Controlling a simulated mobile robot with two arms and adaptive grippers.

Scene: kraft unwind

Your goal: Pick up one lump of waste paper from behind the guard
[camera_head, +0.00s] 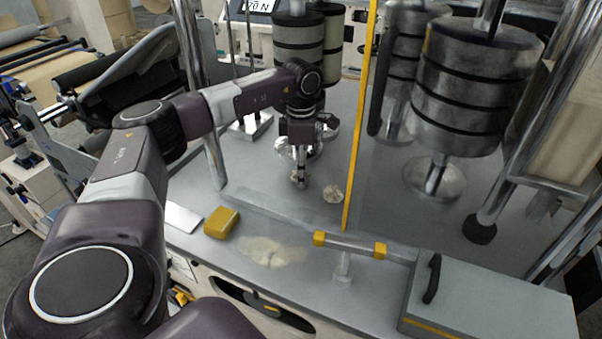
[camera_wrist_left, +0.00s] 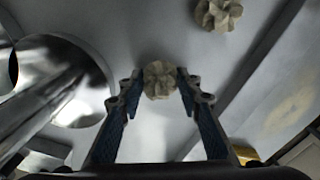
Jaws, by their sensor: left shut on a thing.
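My left gripper (camera_head: 299,176) reaches down behind the guard, near the deck. In the left wrist view its fingers (camera_wrist_left: 160,88) are shut on a crumpled, beige lump of waste paper (camera_wrist_left: 160,80) at their tips. The held lump shows small in the head view (camera_head: 296,181). A second lump (camera_head: 333,193) lies on the grey deck to the right of the gripper, and it also shows in the left wrist view (camera_wrist_left: 218,14). The guard seems to be a clear panel with a yellow upright edge (camera_head: 358,120). My right gripper is not in view.
A yellow block (camera_head: 222,222) and a beige smear (camera_head: 268,250) are on the front deck. A bar with yellow ends (camera_head: 349,245) and a grey box (camera_head: 485,295) stand at the right front. Metal rollers (camera_head: 460,100) stand behind the guard.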

